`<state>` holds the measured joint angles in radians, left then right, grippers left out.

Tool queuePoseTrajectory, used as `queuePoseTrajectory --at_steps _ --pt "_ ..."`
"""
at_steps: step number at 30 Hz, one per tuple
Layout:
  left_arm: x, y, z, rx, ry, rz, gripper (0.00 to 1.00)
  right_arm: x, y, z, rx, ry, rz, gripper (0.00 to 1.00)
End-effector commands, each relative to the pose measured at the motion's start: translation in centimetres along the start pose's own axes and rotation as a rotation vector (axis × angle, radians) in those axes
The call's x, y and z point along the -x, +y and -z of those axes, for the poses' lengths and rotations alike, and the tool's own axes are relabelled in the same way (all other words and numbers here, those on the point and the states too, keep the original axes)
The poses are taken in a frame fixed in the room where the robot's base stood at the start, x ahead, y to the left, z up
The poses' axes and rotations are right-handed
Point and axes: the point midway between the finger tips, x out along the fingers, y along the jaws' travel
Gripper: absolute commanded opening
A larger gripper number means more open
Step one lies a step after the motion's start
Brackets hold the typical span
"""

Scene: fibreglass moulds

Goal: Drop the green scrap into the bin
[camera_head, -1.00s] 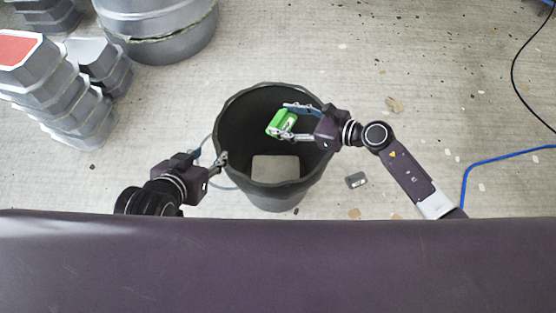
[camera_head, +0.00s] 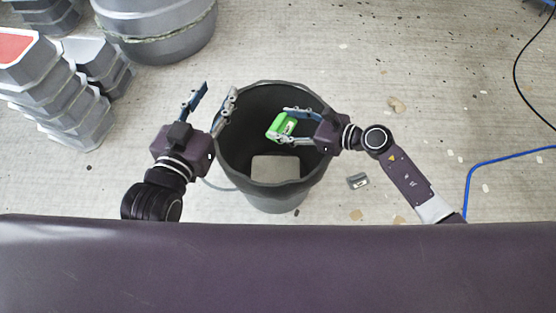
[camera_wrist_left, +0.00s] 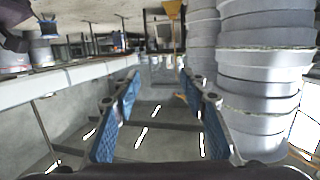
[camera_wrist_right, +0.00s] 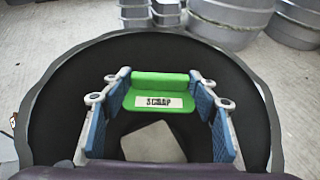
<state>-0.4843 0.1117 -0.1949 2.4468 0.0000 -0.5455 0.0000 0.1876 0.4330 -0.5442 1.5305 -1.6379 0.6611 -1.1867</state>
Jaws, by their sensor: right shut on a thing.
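The green scrap (camera_head: 281,127) is a small green piece with a white label reading SCRAP, clear in the right wrist view (camera_wrist_right: 160,91). My right gripper (camera_head: 293,124) is shut on it and holds it over the open mouth of the bin. The bin (camera_head: 268,190) is a dark round container with a wavy rim, and a pale square patch shows at its bottom. In the right wrist view the bin's rim (camera_wrist_right: 262,90) surrounds the scrap. My left gripper (camera_head: 215,95) is open and empty at the bin's left rim. Its spread fingers also show in the left wrist view (camera_wrist_left: 160,105).
Stacked grey moulds (camera_head: 60,95) stand at the left, one with a red top. A large round grey mould (camera_head: 165,30) stands at the top. A small grey block (camera_head: 357,181) lies on the floor right of the bin. A blue cable (camera_head: 500,157) runs at the right.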

Motion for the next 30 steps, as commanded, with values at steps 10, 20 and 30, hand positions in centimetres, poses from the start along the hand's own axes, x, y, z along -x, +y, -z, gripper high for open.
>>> queuePoseTrajectory --at_steps 10,20,30 --pt "-0.1 0.2 1.4 0.001 0.061 -0.004 0.4 -0.1 0.0 0.3 0.0 0.0 0.0 0.38" --pt "-0.1 0.2 1.4 0.001 0.06 -0.004 0.4 -0.1 0.0 0.2 0.0 0.0 0.0 0.72" --pt "-0.1 0.2 1.3 0.001 0.059 -0.004 0.4 0.1 0.0 0.3 0.0 0.001 0.0 0.75"
